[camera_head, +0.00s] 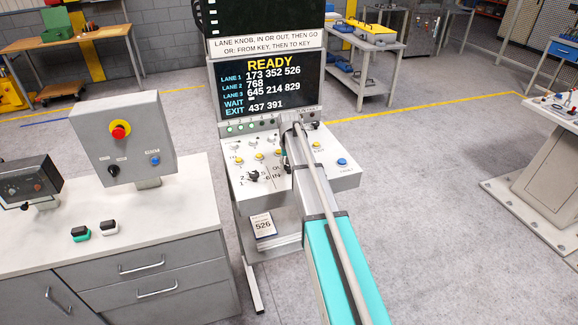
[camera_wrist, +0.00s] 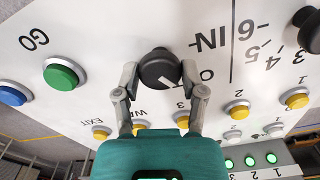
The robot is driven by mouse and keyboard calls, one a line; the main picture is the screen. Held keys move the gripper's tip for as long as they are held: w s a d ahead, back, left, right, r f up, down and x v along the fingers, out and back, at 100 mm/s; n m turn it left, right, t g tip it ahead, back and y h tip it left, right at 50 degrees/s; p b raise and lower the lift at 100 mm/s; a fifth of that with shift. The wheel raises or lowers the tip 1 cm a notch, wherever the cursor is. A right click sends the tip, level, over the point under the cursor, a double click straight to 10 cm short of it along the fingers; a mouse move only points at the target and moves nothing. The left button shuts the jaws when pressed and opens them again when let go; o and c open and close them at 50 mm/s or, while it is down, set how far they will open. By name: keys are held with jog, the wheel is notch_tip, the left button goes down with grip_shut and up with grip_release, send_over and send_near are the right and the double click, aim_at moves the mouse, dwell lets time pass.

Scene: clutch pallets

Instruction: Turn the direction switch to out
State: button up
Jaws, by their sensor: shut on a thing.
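The direction switch is a round black knob (camera_wrist: 159,66) on the light grey sloped panel (camera_head: 340,180). In the wrist view my gripper (camera_wrist: 160,76) is shut on it, with one finger on each side. A white pointer mark on the knob's face slants toward the lower right, on the side of the partly covered OUT label (camera_wrist: 206,74). The IN label (camera_wrist: 210,40) lies to the right, above OUT. I cannot tell whether the pointer lines up exactly with OUT. In the head view my arm hides the knob and most of the gripper.
The lane knob (camera_wrist: 309,32) with its numbers stands at the wrist view's right edge. A green GO button (camera_wrist: 61,73) and a blue button (camera_wrist: 12,95) lie left, yellow buttons below. The screen (camera_head: 268,88) reads READY. A cabinet (camera_head: 110,235) stands left of the panel.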

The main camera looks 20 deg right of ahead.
jog(key=o, duration=1.2)
jog(key=shift+c, duration=0.2)
jog(key=shift+n, duration=0.5)
